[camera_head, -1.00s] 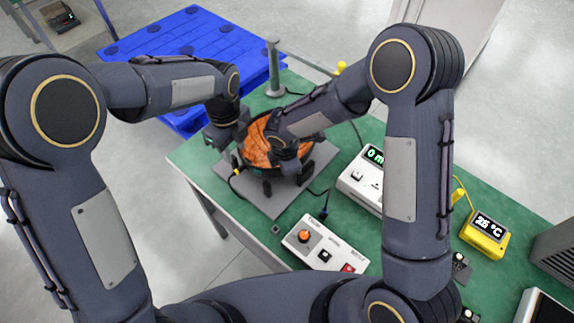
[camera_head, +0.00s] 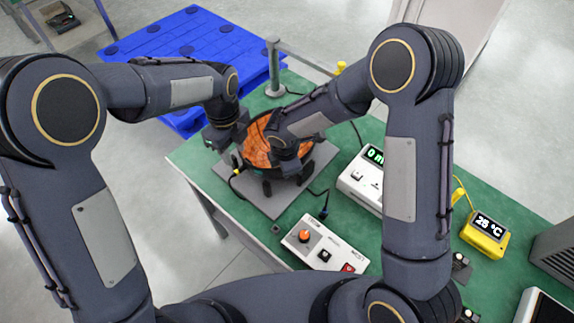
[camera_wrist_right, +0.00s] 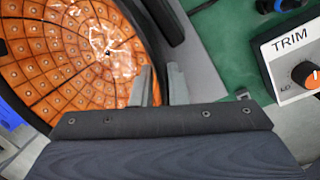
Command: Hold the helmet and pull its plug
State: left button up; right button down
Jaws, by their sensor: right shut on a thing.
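The helmet (camera_head: 255,151), with an orange tiled inside and a dark rim, rests on a grey plate (camera_head: 262,204) on the green table. It also fills the upper left of the right wrist view (camera_wrist_right: 60,60). My right gripper (camera_wrist_right: 160,88) has its fingers on either side of the helmet's dark rim and is shut on it. My left gripper (camera_head: 236,148) is at the helmet's left side; its fingertips are too small and hidden to read. A yellow plug-like piece (camera_head: 237,171) on a black cable shows just below it, close to the helmet's left edge.
A white control box (camera_head: 325,245) with an orange knob stands in front. A meter with a green display (camera_head: 366,176) and a yellow thermometer (camera_head: 485,233) stand to the right. A grey post (camera_head: 273,70) rises behind the helmet. A blue pallet (camera_head: 190,45) is on the floor beyond.

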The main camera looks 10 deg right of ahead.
pick_arm(q)
jog(key=s+a+f+n+g+h, duration=0.2)
jog(key=s+f+n+g+h, duration=0.15)
jog(key=s+f, duration=0.3)
pick_arm(e)
jog(key=shift+d+f, duration=0.15)
jog(key=shift+d, duration=0.05)
jog(key=shift+a, duration=0.1)
pick_arm(q)
jog(key=n+t+h, duration=1.1)
jog(key=n+t, duration=0.4)
jog(key=n, duration=1.5)
send_near(235, 172)
jog(key=shift+w+d+f+g, duration=0.2)
jog(key=shift+w+d+g, duration=0.05)
jog(key=shift+w+d, duration=0.15)
jog(key=shift+x, duration=4.45)
